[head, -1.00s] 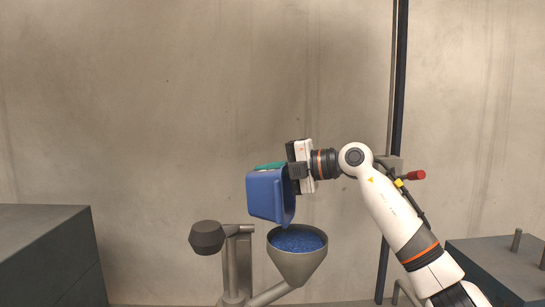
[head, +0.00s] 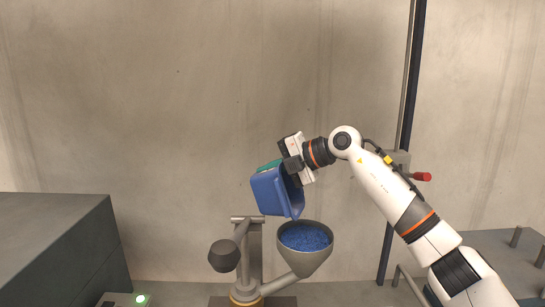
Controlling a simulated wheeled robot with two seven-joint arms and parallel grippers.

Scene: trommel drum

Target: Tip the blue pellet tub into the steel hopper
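The blue pellet tub (head: 270,193) hangs tilted in the middle of the head view, its lower right corner just above the steel hopper (head: 318,258). The hopper is a grey funnel, and blue pellets (head: 303,237) lie inside it. My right gripper (head: 291,165) is shut on the tub's upper side, beside a green strip (head: 268,166) there. The fingertips are partly hidden, and I cannot see how much is left in the tub. My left gripper is not in view.
A dark knob-like weight (head: 224,256) on the hopper's stand (head: 246,280) is left of the hopper. A grey block (head: 60,240) fills the left. A dark post (head: 412,90) and a red knob (head: 422,177) are behind my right arm. A small green light (head: 140,299) shows at lower left.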

